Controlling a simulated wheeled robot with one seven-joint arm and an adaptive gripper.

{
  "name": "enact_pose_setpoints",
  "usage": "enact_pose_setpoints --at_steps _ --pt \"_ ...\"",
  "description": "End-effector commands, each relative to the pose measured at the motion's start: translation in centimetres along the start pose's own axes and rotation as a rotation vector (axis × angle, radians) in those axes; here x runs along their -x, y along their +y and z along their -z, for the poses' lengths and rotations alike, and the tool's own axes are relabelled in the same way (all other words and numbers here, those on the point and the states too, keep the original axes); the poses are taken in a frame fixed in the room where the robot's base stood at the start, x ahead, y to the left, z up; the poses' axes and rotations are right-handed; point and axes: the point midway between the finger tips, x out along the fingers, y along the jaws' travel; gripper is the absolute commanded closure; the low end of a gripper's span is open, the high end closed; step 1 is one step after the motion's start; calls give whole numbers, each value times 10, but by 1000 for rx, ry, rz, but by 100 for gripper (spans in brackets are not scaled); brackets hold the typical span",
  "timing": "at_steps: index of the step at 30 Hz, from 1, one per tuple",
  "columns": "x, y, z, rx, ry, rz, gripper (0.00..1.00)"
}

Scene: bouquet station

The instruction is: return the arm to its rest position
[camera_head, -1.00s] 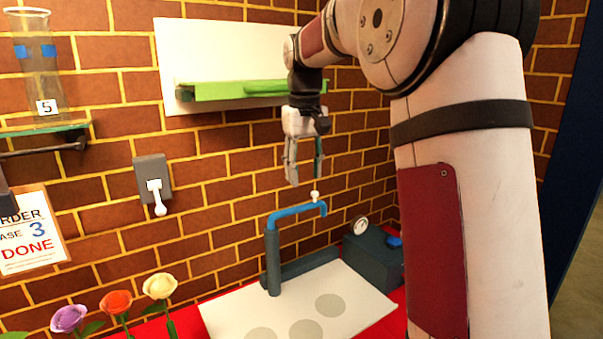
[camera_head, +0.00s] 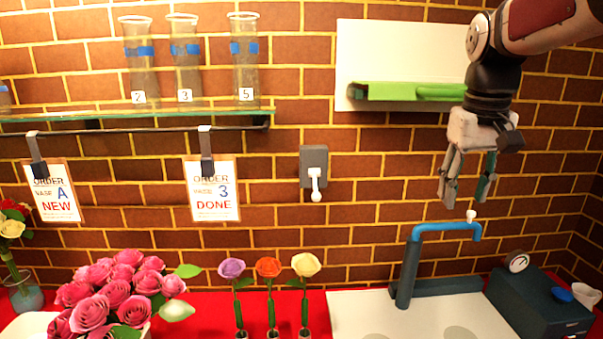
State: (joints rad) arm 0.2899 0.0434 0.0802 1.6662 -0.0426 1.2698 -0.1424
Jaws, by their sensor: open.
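My gripper (camera_head: 464,192) hangs at the upper right of the head view with its fingers pointing down. It is open and nothing shows between the fingers. It is just above the blue tap (camera_head: 447,230) and its small white tip, in front of the brick wall. My arm (camera_head: 535,25) reaches in from the upper right corner.
A green shelf (camera_head: 405,91) on a white panel is left of my wrist. Glass vases (camera_head: 246,60) stand on a glass shelf (camera_head: 110,117) at left. Single flowers (camera_head: 268,268) and a pink bouquet (camera_head: 118,290) stand below. A dark box with a gauge (camera_head: 540,305) is at lower right.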

Motion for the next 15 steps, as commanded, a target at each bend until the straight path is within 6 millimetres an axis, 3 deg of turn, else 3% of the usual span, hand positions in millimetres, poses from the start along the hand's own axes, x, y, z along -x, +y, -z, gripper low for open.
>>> enact_pose_setpoints --at_steps 1,7,15 --pt "8 -11 -18 9 25 -3 59" --pt "15 -46 -86 24 113 -1 59" --pt "-5 -77 -178 39 230 34 59"
